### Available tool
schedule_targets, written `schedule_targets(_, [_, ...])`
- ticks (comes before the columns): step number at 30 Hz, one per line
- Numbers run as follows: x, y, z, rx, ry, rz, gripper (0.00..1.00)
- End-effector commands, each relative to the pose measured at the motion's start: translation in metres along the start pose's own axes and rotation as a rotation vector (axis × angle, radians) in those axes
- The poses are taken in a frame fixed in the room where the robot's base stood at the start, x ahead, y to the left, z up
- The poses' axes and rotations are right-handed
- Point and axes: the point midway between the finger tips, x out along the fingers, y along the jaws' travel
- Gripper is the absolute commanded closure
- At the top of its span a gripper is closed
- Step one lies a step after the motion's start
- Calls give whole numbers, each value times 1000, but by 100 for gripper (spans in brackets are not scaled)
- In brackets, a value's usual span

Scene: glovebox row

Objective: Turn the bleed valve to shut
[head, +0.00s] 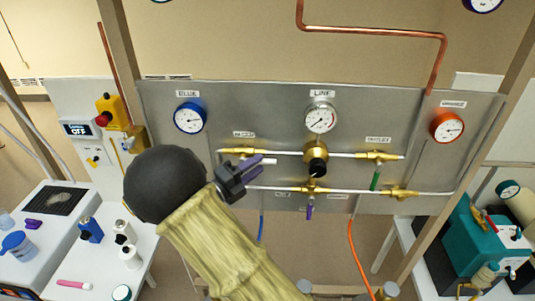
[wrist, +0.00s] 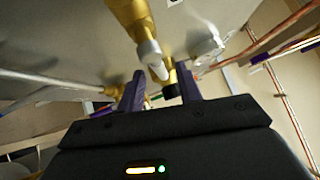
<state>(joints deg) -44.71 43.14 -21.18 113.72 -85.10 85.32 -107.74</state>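The grey valve panel (head: 230,115) carries brass valves on two silver pipes. The upper left valve (head: 240,151) is just beyond my gripper (head: 260,173). The upper right valve (head: 377,155) has a green handle hanging down, and the lower middle valve (head: 312,187) has a purple handle (head: 310,211) hanging down. The labels are too small to tell which is the bleed valve. In the wrist view my gripper (wrist: 161,84) is open, its purple fingers apart. A pale-tipped stem on a brass fitting (wrist: 132,18) shows between and beyond the fingertips; contact cannot be told.
Blue (head: 190,118), line (head: 321,117) and orange (head: 447,126) gauges sit along the panel. A black regulator knob (head: 317,167) is right of my gripper. A white bench (head: 100,265) with bottles stands left. A teal machine (head: 480,250) stands right.

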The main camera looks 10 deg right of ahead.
Motion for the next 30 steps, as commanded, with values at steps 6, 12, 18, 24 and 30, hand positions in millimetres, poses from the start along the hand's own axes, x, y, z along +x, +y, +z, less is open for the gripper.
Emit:
schedule_targets(6, [37,-2,0,-1,3,0,65])
schedule_targets(12, [49,0,0,-1,0,0,65])
schedule_targets(18, [49,0,0,0,0,0,65])
schedule_targets(24, [49,0,0,0,0,0,96])
schedule_targets(30, [49,0,0,0,0,1,100])
